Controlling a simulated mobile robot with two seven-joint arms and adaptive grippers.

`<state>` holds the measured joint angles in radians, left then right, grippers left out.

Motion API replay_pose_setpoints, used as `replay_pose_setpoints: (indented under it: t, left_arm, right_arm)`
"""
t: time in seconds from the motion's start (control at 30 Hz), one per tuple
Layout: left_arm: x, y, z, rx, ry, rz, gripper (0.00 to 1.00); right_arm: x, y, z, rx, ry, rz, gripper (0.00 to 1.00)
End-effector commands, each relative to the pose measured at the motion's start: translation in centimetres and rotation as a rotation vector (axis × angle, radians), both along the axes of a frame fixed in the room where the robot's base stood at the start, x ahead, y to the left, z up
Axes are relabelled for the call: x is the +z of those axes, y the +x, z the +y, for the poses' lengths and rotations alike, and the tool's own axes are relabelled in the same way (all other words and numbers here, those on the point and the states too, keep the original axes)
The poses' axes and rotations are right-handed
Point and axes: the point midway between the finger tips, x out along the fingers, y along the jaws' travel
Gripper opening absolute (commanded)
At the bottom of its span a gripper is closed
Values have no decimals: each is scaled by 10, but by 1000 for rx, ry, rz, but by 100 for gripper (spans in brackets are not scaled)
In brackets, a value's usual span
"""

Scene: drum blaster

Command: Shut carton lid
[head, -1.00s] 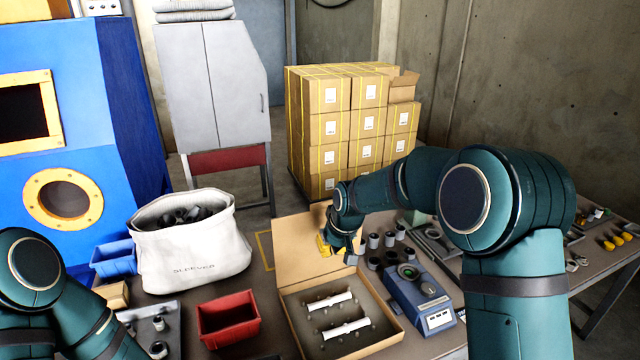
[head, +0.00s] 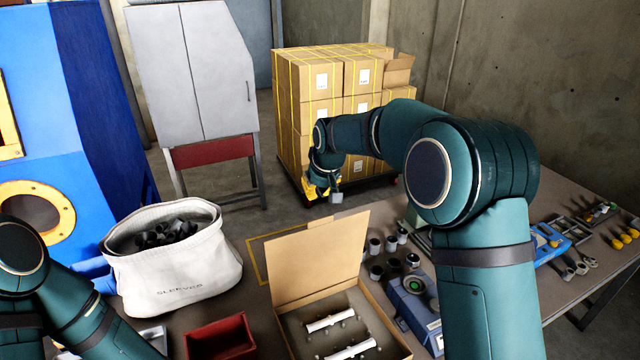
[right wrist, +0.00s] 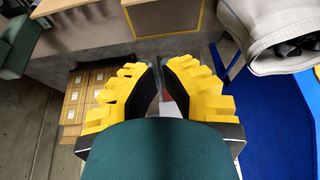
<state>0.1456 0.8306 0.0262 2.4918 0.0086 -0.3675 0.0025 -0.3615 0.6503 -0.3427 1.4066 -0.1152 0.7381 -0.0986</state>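The open carton (head: 386,329) lies on the table at the lower middle of the head view. Its lid (head: 318,258) stands raised at the back edge. Two white rods (head: 331,319) lie inside the carton. My right gripper (head: 322,191) is beyond and above the lid, pointing down, apart from it. In the right wrist view, its yellow fingers (right wrist: 160,80) have their tips close together with a narrow gap and nothing visible between them. My left arm shows at the lower left of the head view, but its gripper is out of frame.
A white fabric sack (head: 175,275) with dark parts stands left of the carton, and a red bin (head: 220,340) sits nearer. A blue device (head: 413,306) and several grey cylinders (head: 376,247) stand to the right. Stacked boxes (head: 300,110) stand behind on the floor.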

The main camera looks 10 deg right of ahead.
Motion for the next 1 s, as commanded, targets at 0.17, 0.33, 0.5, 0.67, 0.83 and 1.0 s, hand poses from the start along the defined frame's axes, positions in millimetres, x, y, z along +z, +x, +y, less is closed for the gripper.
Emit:
replay_pose_setpoints:
  t: [0.17,0.33,0.5,0.67,0.83,1.0]
  left_arm:
    - [0,0,0,0,0,-1,46]
    - [1,0,0,0,0,-1,46]
    - [1,0,0,0,0,-1,46]
    - [2,0,0,0,0,-1,46]
    - [2,0,0,0,0,-1,46]
    - [2,0,0,0,0,-1,46]
  right_arm:
    - [-32,13,2,-1,-1,3,0]
    - [-49,16,4,-1,2,-1,0]
    - [-50,-3,-1,-1,1,0,0]
    - [-51,-14,-3,0,0,-1,0]
    - [-52,-18,-4,0,0,0,0]
    - [-52,-18,-4,0,0,0,0]
